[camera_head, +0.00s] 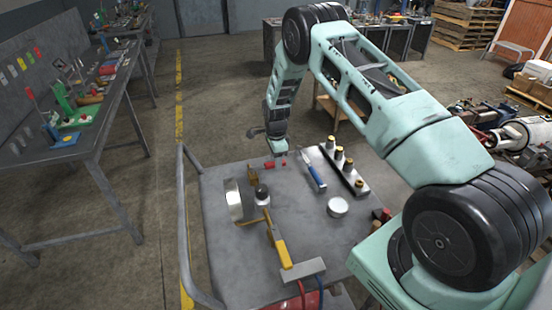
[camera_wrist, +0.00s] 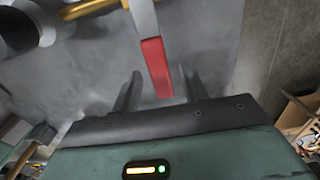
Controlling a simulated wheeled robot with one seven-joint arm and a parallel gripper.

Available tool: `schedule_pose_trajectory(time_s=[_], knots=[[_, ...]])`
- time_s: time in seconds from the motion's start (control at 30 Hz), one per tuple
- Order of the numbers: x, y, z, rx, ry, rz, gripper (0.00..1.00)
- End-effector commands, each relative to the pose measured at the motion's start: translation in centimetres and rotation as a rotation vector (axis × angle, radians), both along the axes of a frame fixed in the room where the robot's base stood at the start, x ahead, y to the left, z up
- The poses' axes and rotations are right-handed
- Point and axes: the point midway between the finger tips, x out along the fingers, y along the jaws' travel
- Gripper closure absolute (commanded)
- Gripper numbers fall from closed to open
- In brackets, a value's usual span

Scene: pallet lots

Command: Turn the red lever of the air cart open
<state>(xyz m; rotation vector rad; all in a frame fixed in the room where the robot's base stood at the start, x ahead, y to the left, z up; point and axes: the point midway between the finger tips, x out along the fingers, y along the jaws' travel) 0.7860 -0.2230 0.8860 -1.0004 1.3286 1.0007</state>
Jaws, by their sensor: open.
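The air cart (camera_head: 225,270) is a grey metal cart with a tubular rail. Its red lever (camera_head: 276,164) shows small at the far side of the top, beside a brass fitting (camera_head: 253,177). My gripper (camera_head: 279,153) hangs just above the lever; its fingers are hard to make out there. In the wrist view the red lever (camera_wrist: 157,68) has a metal shank and a red grip. My open gripper (camera_wrist: 160,90) has one finger on each side of the grip's end, with gaps showing on both sides. Whether the grip lies at finger depth is unclear.
On the cart are a yellow-handled lever (camera_head: 279,247), a blue-handled tool (camera_head: 315,175), a silver round part (camera_head: 338,207) and a rack of brass-topped fittings (camera_head: 344,167). A workbench (camera_head: 105,130) with tools stands left. Floor is clear between them.

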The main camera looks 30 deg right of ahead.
Motion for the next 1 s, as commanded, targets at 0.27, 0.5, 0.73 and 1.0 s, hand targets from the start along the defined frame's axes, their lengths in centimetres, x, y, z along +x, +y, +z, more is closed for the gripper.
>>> schedule_pose_trajectory(time_s=[0.27,0.5,0.73,1.0], knots=[[0.0,0.0,0.0,0.000,0.000,0.000,0.70],[0.0,0.0,0.0,0.000,0.000,0.001,1.00],[0.3,-0.1,-0.2,0.000,-0.001,0.036,1.00],[1.7,-0.3,-0.5,-0.001,-0.003,0.193,1.00]])
